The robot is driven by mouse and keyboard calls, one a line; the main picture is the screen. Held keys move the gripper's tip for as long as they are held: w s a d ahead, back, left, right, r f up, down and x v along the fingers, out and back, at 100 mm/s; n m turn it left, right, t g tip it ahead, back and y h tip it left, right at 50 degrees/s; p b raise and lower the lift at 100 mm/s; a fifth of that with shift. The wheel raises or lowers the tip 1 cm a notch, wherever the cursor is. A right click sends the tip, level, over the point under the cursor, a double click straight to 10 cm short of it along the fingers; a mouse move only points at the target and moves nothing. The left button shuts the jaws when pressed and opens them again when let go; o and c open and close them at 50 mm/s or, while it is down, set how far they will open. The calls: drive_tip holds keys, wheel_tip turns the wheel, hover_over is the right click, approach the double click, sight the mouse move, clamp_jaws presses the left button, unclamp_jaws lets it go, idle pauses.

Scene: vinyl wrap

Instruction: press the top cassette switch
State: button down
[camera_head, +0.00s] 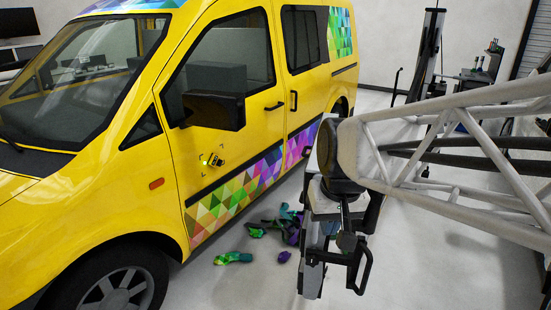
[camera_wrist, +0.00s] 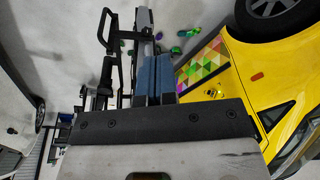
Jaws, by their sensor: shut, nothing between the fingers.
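No part that I can clearly tell as the cassette or its top switch shows in either view. A black framed apparatus with a looped handle (camera_wrist: 103,28) stands beside and beyond my fingers in the wrist view. It also shows below my arm's end in the head view (camera_head: 366,262), partly hidden, and I cannot tell whether it carries the cassette. My gripper (camera_wrist: 154,60) is shut and empty, its blue-grey fingers side by side.
The yellow van (camera_head: 240,50) with a colourful triangle-patterned band fills the left of the head view. Several crumpled coloured scraps (camera_head: 233,258) lie on the pale floor beside it. A black upright stand (camera_head: 427,50) is at the back. The floor at the front right looks clear.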

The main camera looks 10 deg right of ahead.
drive_tip(key=w+d+m+y, duration=0.1)
drive_tip(key=w+d, duration=0.6)
drive_tip(key=w, duration=0.5)
drive_tip(key=w+d+m+y, duration=0.1)
drive_tip(key=w+d, duration=0.5)
drive_tip(key=w, duration=0.5)
drive_tip(key=w+d+f+m+y, duration=0.1)
drive_tip(key=w+d+f, duration=0.4)
drive_tip(key=w+d, duration=0.3)
drive_tip(key=w+d+f+m+y, duration=0.1)
drive_tip(key=w+d+f, duration=0.4)
drive_tip(key=w+d, duration=0.4)
drive_tip(key=d, duration=0.4)
drive_tip(key=shift+d, duration=0.3)
drive_tip(key=shift+w+f, duration=0.1)
drive_tip(key=shift+f, duration=0.1)
drive_tip(key=w+a+f, duration=0.3)
drive_tip(key=a+f, duration=0.4)
drive_tip(key=f, duration=0.1)
drive_tip(key=shift+w+a, duration=0.25)
drive_tip(key=shift+w, duration=0.1)
